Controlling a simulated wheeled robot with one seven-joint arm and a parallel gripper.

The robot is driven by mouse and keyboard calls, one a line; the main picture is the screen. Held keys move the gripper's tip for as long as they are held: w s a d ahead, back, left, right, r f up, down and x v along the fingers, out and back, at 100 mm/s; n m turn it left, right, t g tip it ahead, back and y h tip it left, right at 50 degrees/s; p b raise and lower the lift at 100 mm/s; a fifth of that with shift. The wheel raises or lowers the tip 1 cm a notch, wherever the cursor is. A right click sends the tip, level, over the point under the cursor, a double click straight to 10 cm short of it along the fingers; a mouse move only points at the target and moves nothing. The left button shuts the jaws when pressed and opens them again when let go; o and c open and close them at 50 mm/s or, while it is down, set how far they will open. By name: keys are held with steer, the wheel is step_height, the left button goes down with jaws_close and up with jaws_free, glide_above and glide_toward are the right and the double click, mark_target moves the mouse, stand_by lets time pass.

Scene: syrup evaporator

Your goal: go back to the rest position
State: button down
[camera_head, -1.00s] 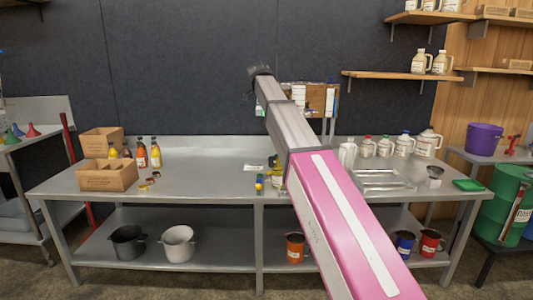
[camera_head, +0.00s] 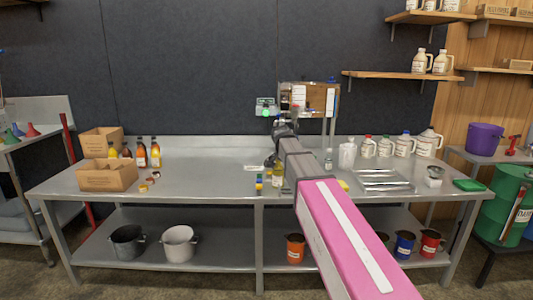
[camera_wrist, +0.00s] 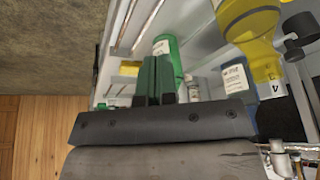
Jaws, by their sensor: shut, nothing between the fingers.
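My gripper (camera_head: 271,161) is above the middle of the steel table (camera_head: 215,180), at the far end of my pink and grey arm. It is small and partly hidden by the arm in the head view. In the wrist view its dark green fingers (camera_wrist: 158,80) are together with nothing held between them. Beyond them in that view are a green labelled container (camera_wrist: 175,52) and a yellow bottle (camera_wrist: 250,30). Whether the fingers touch any of these I cannot tell.
Small bottles (camera_head: 278,178) stand close to the gripper. Cardboard boxes (camera_head: 108,175) and syrup bottles (camera_head: 155,154) are at left. White jugs (camera_head: 403,146) and a metal tray (camera_head: 385,181) are at right. A wooden board (camera_head: 316,98) stands behind. The table's left middle is clear.

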steer(key=s+d+f+n+g+y, duration=0.1)
steer(key=s+d+f+n, duration=0.1)
steer(key=s+f, duration=0.7)
steer(key=s+d+f+n+g+y, duration=0.1)
steer(key=s+d+f+n, duration=0.2)
steer(key=s+f, duration=0.6)
steer(key=s+d+f+n+g+y, duration=0.1)
steer(key=s+d+f+n, duration=0.2)
steer(key=s+f, duration=0.6)
steer(key=shift+s+f+n, duration=0.35)
steer(key=shift+s+n, duration=0.3)
steer(key=shift+n, duration=0.55)
steer(key=shift+d, duration=0.1)
